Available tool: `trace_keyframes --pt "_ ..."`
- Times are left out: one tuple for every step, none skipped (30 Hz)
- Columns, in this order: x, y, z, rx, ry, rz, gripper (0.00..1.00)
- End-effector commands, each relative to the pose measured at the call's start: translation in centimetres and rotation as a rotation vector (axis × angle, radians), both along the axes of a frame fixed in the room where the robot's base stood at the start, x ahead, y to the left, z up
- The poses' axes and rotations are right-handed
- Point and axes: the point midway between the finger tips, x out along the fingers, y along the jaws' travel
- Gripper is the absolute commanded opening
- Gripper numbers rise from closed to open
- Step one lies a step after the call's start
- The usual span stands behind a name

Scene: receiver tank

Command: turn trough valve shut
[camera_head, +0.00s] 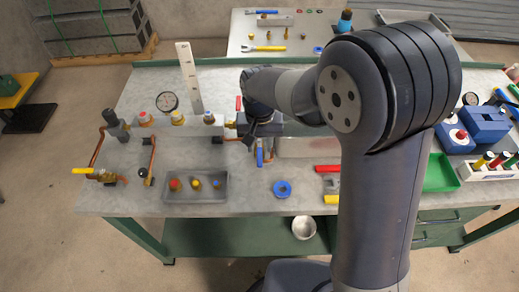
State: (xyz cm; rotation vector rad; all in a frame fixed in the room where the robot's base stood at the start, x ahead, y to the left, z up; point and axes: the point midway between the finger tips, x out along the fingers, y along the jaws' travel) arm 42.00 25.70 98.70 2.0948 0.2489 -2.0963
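No label shows which valve is the trough valve. A blue lever (260,156) stands beside a grey metal trough or tank (306,148), partly hidden by my arm. My gripper (257,138) is just above this lever, at the middle of the bench. Its fingers are dark and small, so I cannot tell their opening or whether they touch the lever. A red lever (238,103) shows just behind my gripper. A brass valve with a yellow lever (82,171) sits at the bench's left end, well apart from my gripper.
The grey bench (130,200) carries copper pipes, a gauge (167,101) and an upright white scale (189,78). In front are a grey tray (195,188) with coloured caps and a blue ring (282,189). A green tray (440,174) and blue box (484,124) stand right.

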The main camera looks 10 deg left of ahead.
Motion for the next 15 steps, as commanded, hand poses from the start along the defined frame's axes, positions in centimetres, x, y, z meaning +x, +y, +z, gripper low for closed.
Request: trace_keyframes --pt "-0.1 -0.1 -0.9 -0.003 0.003 0.000 0.37" --pt "-0.1 -0.1 -1.4 -0.003 0.004 -0.001 0.37" --pt "-0.1 -0.1 -1.9 -0.002 0.003 -0.001 0.37" --pt "-0.1 -0.1 -2.3 -0.002 0.003 -0.001 0.37" --pt "0.0 -0.1 -2.7 -0.002 0.003 -0.001 0.37" --pt "0.0 -0.1 -3.1 -0.001 0.002 -0.001 0.37" --pt "-0.1 -0.1 -3.3 -0.001 0.002 -0.001 0.37" --pt "0.0 -0.1 -3.5 -0.001 0.001 -0.001 0.37" --pt "0.0 -0.1 -3.7 0.000 0.001 -0.001 0.37" --pt "0.0 -0.1 -3.9 0.000 0.001 -0.001 0.37" --pt "0.0 -0.1 -3.9 0.000 0.001 -0.001 0.37" --pt "0.0 -0.1 -4.0 0.000 0.001 -0.001 0.37" --pt "0.0 -0.1 -4.0 0.000 0.001 -0.001 0.37" --pt "0.0 -0.1 -4.1 0.000 0.000 -0.001 0.37" --pt "0.0 -0.1 -4.1 0.000 0.000 -0.001 0.37"
